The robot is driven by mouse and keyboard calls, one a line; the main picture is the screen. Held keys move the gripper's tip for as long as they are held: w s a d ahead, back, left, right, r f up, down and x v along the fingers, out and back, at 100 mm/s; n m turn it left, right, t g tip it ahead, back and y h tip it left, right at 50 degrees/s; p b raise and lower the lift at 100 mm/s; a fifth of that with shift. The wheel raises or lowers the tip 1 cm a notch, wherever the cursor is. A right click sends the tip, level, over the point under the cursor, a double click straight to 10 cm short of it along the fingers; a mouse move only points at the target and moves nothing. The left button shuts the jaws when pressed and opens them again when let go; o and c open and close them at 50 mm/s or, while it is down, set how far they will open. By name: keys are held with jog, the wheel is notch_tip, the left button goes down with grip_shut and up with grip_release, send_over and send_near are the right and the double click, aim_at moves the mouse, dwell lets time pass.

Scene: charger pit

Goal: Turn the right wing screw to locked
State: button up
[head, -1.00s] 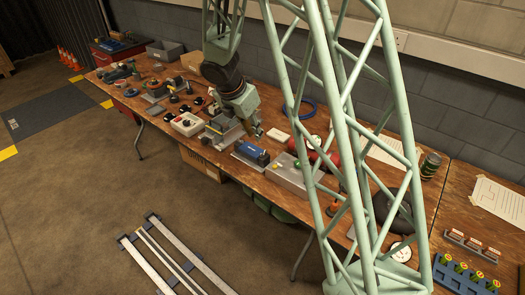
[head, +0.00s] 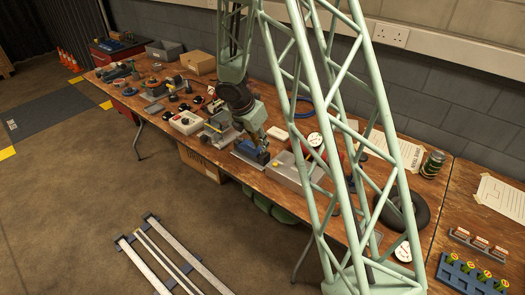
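My gripper (head: 264,144) is at the bench, pointing down over the right end of a small blue device (head: 249,151) on a grey base. Its fingers are too small and dark to show whether they are open or shut, or whether they touch anything. I cannot make out the right wing screw. It may be too small to see or hidden by my gripper.
A grey open tray (head: 289,172) stands right of the blue device. A grey fixture (head: 218,128) and a pale box with a red button (head: 186,122) stand to its left. A wheel (head: 421,209) and a can (head: 432,164) are further right.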

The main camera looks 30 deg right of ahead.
jog(key=shift+b+x, duration=0.5)
jog(key=shift+x, duration=1.3)
grip_shut()
